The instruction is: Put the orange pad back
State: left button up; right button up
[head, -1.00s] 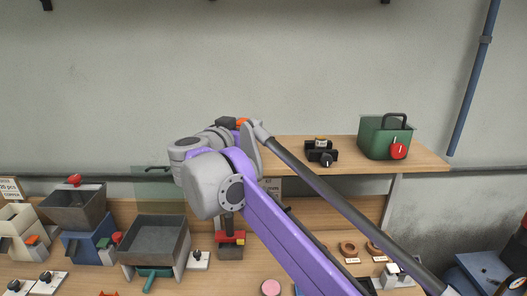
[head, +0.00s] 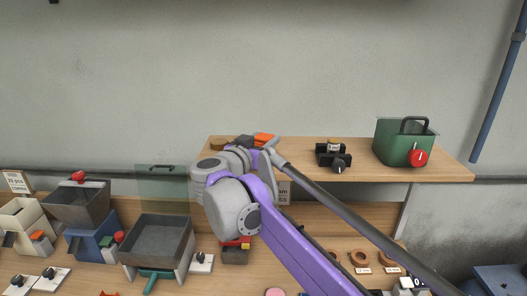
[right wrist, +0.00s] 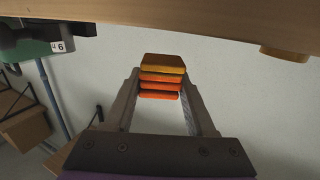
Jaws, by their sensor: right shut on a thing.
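The orange pad (head: 264,137) shows in the head view over the left part of the wooden shelf (head: 300,172). In the right wrist view the orange pad (right wrist: 160,78) looks like layered orange slabs between two grey fingers. My right gripper (head: 252,142) is shut on it; it also shows in the right wrist view (right wrist: 161,88). The shelf edge (right wrist: 190,22) crosses the top of that view, close to the pad. I cannot tell whether the pad touches the shelf. My left gripper is not in view.
A brown disc (head: 219,144) sits at the shelf's left end. A black device (head: 333,158) and a green box (head: 396,143) with a red knob stand farther right. Below are hoppers (head: 158,240) and small parts. The shelf between pad and black device looks clear.

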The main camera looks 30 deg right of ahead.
jog(key=shift+f, duration=1.45)
jog(key=shift+f, duration=0.2)
jog(key=o, duration=1.3)
jog(key=shift+o, duration=0.2)
jog(key=shift+r, duration=0.15)
jog(key=shift+s+a+r, duration=0.1)
jog(key=shift+a+r, duration=0.05)
jog(key=b+v, duration=0.1)
jog(key=v, duration=1)
jog(key=shift+s+a, duration=0.15)
jog(key=shift+a, duration=0.15)
